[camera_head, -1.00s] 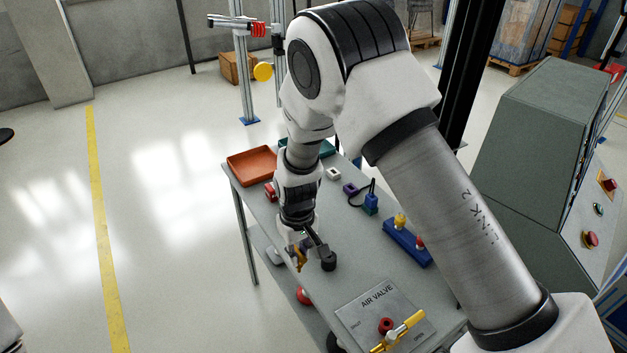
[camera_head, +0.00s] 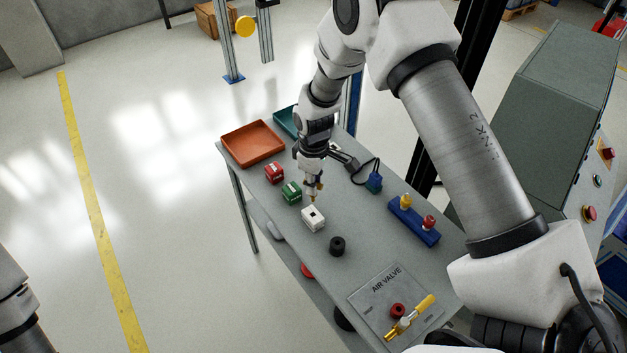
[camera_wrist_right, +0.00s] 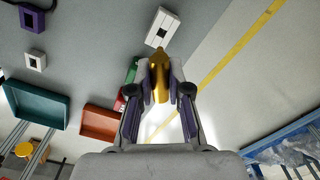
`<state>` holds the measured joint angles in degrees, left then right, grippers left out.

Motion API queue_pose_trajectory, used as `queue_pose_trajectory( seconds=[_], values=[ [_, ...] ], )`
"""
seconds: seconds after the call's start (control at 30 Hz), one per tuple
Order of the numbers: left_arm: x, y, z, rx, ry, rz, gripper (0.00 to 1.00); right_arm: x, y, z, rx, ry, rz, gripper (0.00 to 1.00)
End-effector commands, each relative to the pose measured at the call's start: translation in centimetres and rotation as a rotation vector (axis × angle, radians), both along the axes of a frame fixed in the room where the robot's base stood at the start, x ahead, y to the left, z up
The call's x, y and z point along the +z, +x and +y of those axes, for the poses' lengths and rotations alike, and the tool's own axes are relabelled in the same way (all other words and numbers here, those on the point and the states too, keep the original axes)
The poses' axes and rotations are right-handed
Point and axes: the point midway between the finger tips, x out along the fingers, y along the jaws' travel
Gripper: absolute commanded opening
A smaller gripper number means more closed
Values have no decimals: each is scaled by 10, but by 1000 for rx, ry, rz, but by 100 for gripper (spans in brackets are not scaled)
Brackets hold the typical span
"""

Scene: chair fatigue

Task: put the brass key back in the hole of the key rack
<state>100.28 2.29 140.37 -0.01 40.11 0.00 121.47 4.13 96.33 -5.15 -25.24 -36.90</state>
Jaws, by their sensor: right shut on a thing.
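The brass key (camera_head: 312,199) hangs point-down from my right gripper (camera_head: 314,187), which is shut on it above the table. In the right wrist view, the gold key (camera_wrist_right: 159,80) sits between the fingertips of the right gripper (camera_wrist_right: 160,90). A white block with a dark square hole (camera_head: 319,224), which looks like the key rack, stands just in front of the key. It also shows in the right wrist view (camera_wrist_right: 156,38), just beyond the key's tip. The key appears apart from the hole. My left gripper is out of view.
Red (camera_head: 274,173) and green (camera_head: 291,192) blocks stand left of the gripper. A black cylinder (camera_head: 337,246), a blue holder (camera_head: 424,234) and the air valve panel (camera_head: 371,293) lie toward the front and right. Orange (camera_head: 252,145) and teal trays stand at the back.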

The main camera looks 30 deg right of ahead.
Motion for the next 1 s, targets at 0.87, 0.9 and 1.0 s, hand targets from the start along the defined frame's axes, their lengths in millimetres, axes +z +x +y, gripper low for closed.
queue_pose_trajectory(
  seconds=[0.87, 0.9, 1.0],
  values=[
    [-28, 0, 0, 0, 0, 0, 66, -47, 0, 0, -1, 0, -1, 0],
    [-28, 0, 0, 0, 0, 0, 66, -47, 0, 0, -1, 0, -1, 0],
    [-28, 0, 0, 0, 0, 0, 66, -46, 0, 0, -1, 0, -1, 0]
  ],
)
